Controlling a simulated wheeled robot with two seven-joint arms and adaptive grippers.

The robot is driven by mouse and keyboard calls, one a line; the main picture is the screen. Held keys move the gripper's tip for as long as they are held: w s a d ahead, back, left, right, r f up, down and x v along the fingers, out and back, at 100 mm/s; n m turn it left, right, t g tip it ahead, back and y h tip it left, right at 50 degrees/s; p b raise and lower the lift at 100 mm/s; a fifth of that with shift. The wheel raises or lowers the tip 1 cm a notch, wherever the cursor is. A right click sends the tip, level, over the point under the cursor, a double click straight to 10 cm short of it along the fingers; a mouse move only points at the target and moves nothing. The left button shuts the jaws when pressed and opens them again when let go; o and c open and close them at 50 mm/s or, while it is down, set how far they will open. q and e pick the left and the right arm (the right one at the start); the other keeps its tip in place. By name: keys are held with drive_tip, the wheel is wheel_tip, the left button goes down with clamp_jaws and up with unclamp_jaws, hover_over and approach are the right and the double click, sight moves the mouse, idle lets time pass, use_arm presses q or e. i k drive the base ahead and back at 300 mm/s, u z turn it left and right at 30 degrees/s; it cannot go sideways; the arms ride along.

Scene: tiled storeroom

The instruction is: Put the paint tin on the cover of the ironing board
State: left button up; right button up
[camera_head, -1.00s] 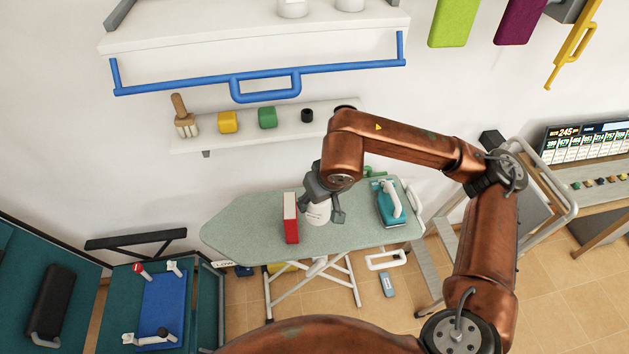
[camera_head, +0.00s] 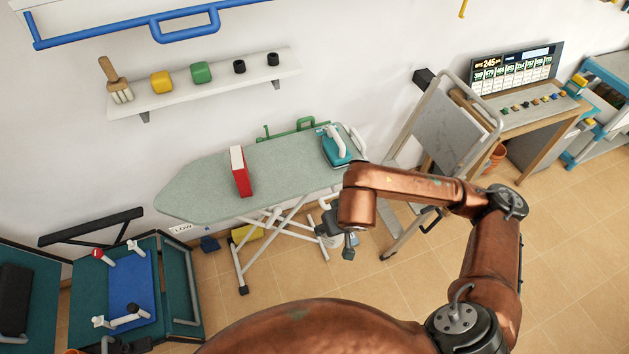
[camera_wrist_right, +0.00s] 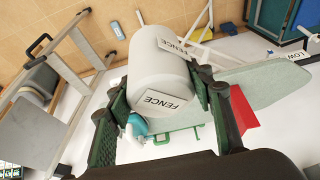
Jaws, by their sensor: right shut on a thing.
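The paint tin (camera_wrist_right: 158,75) is a white cylinder with "FENCE" labels. In the right wrist view it sits between the two fingers of my right gripper (camera_wrist_right: 160,95), which is shut on it. In the head view my right gripper (camera_head: 336,238) hangs in front of the board's right part, clear of the cover; the tin is mostly hidden there by my arm. The ironing board (camera_head: 205,190) has a grey-green cover, also in the wrist view (camera_wrist_right: 268,85). My left gripper is not in view.
A red book-like block (camera_head: 240,172) stands mid-board and a teal iron (camera_head: 335,150) rests at its right end. The cover's left part is bare. A grey folding step or cart (camera_head: 445,130) stands right of the board. A wall shelf (camera_head: 200,90) hangs behind.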

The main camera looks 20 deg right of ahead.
sight(313, 166)
drive_tip(key=z, duration=0.35)
drive_tip(key=k, duration=0.75)
drive_tip(key=u, duration=0.7)
drive_tip(key=i, duration=1.5)
drive_tip(key=z, duration=0.45)
